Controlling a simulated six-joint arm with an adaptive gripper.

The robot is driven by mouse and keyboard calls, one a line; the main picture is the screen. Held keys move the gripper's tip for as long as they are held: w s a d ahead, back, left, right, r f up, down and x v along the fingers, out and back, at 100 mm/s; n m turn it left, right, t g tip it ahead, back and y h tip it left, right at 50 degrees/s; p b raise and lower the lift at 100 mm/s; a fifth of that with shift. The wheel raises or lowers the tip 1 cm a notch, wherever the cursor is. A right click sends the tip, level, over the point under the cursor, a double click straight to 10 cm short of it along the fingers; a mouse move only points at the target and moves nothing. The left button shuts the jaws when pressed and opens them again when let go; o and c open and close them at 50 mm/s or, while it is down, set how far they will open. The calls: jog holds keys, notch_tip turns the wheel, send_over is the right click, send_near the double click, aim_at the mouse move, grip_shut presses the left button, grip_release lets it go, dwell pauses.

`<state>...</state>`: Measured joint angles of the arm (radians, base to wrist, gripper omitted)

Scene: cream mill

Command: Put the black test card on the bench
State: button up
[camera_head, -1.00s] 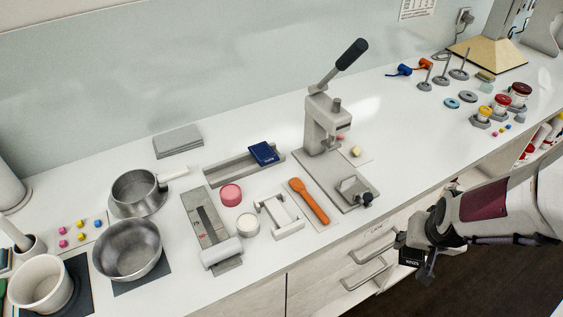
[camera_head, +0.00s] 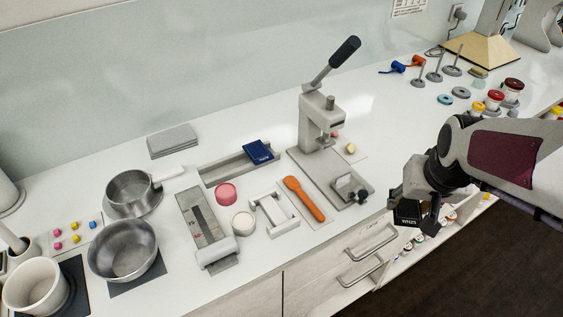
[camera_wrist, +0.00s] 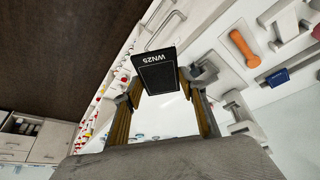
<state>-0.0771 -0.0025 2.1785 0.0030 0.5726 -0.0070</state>
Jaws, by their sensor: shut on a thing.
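The black test card (camera_wrist: 155,72) shows in the wrist view with "WN25" in white letters on it. My gripper (camera_wrist: 157,92) is shut on it, with a finger at each side. In the head view the card (camera_head: 407,213) hangs under my gripper (camera_head: 418,205), at the right, in front of the bench's front edge near the press. The white bench (camera_head: 330,235) runs across the head view. It lies behind and to the left of the card, and the card looks apart from it.
A lever press (camera_head: 318,125) stands on the bench close to my gripper. An orange-handled tool (camera_head: 305,198), a white bracket (camera_head: 275,213) and a grey channel with a blue block (camera_head: 258,152) lie left of it. Drawers (camera_head: 365,258) are below. Bare bench shows behind the press.

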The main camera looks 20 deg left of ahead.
jog(key=s+a+n+g+y, duration=0.1)
jog(key=a+n, duration=0.3)
jog(key=a, duration=1.3)
jog(key=s+a+n+y, duration=0.2)
jog(key=a+n, duration=0.2)
jog(key=a, duration=1.4)
jog(key=shift+w+d+f, duration=0.15)
jog(key=shift+f, duration=2.45)
jog(key=shift+w, duration=0.1)
jog(key=shift+w+a, duration=5.55)
jog(key=shift+a, duration=0.1)
jog(key=shift+w+a, duration=0.1)
jog(key=shift+w, duration=0.05)
jog(key=shift+w+a, duration=0.6)
jog(key=shift+f, duration=1.55)
jog(key=shift+f, duration=0.45)
